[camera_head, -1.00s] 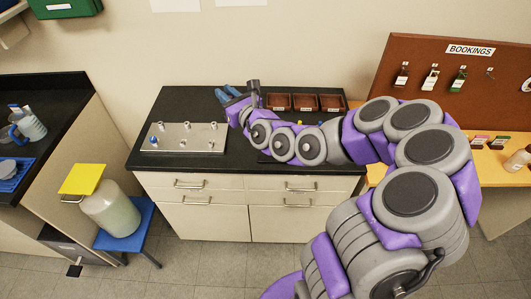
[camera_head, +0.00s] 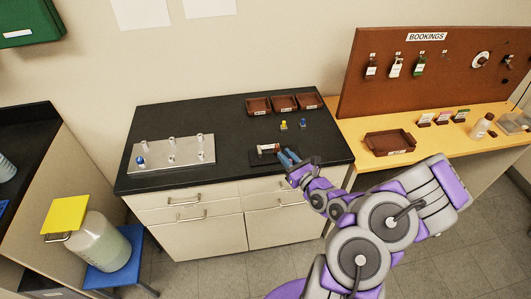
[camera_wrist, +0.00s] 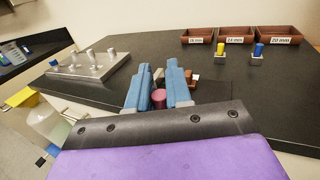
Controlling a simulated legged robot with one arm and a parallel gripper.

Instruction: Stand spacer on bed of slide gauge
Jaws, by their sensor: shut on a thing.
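The slide gauge (camera_head: 268,149), with white and red-brown parts, sits on a dark base near the front right of the black bench. It also shows in the wrist view (camera_wrist: 193,76), partly hidden behind my right finger. My gripper (camera_head: 287,158) is at the gauge's right end in the head view. In the wrist view my gripper (camera_wrist: 158,90) has its blue fingers shut on a dull pink-red cylinder, the spacer (camera_wrist: 159,97). The fingers hide the spacer in the head view. I cannot tell whether it touches the gauge bed.
A metal plate (camera_head: 188,158) with several pegs, one blue-marked, stands at the left of the bench. Yellow (camera_head: 283,125) and blue (camera_head: 303,123) pieces stand behind the gauge. Three brown trays (camera_head: 284,103) line the back. Bench between plate and gauge is clear.

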